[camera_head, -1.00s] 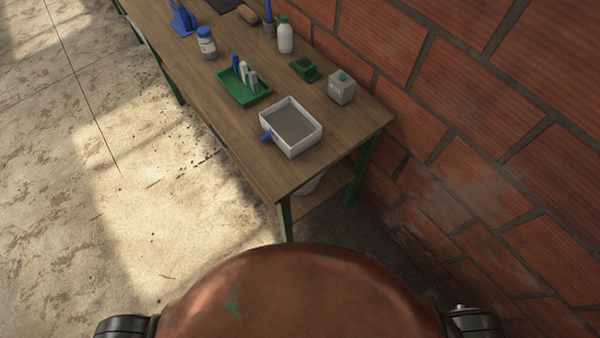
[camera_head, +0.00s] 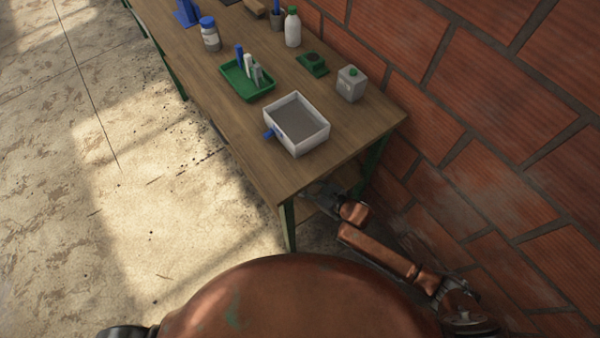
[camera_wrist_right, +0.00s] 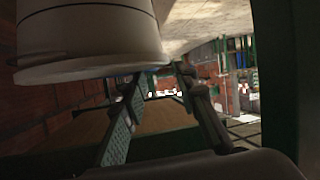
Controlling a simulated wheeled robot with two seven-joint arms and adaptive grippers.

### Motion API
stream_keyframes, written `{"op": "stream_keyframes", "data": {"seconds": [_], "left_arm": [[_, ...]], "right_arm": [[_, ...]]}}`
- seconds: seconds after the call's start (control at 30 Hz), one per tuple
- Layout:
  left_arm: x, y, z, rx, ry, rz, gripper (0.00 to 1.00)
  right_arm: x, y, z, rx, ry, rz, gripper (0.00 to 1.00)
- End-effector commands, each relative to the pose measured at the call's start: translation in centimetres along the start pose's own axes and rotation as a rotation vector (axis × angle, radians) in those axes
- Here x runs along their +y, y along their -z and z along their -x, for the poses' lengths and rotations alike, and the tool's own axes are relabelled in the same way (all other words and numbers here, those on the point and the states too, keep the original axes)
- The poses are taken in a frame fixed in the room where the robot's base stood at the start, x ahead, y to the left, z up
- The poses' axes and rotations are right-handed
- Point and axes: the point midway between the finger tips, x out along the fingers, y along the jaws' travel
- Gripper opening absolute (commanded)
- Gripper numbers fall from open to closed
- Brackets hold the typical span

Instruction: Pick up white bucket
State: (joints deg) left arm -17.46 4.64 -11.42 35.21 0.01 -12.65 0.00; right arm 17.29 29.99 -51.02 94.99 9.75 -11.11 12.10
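The white bucket (camera_wrist_right: 90,30) fills the upper left of the right wrist view, very close to my right gripper (camera_wrist_right: 160,78). A wide band runs around the bucket's edge nearest the fingers. The two fingers are spread apart, with the bucket beside and just past their tips. I cannot tell whether they touch it. In the head view my right arm reaches under the workbench (camera_head: 235,128) at its near end, and the gripper is mostly hidden there. The bucket is hidden in this view. My left gripper is not in view.
On the bench top stand a white tray with grey filling (camera_head: 312,147), a green tray (camera_head: 240,92), a grey jug (camera_head: 351,84) and bottles. A green bench leg (camera_head: 289,225) and lower shelf (camera_head: 305,209) are close to my right arm. A brick wall (camera_head: 475,150) borders the right.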

Motion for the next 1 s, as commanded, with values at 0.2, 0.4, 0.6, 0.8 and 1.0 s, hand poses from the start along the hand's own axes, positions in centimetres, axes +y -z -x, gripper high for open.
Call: {"op": "stream_keyframes", "data": {"seconds": [0.2, 0.4, 0.6, 0.8, 1.0], "left_arm": [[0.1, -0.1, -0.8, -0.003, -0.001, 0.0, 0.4], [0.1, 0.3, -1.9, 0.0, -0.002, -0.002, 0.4], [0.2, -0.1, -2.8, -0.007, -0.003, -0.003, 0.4], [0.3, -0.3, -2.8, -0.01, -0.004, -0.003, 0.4], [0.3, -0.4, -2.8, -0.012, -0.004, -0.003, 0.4]], "right_arm": [[-0.2, -0.3, -2.2, -0.004, 0.005, 0.006, 0.27], [-0.3, -0.9, -4.7, -0.005, 0.005, 0.005, 0.27], [-0.2, -0.9, -7.2, -0.004, 0.005, 0.006, 0.27], [-0.2, -0.8, -7.6, -0.005, 0.004, 0.006, 0.27], [-0.2, -0.7, -7.6, -0.004, 0.004, 0.007, 0.2]]}}
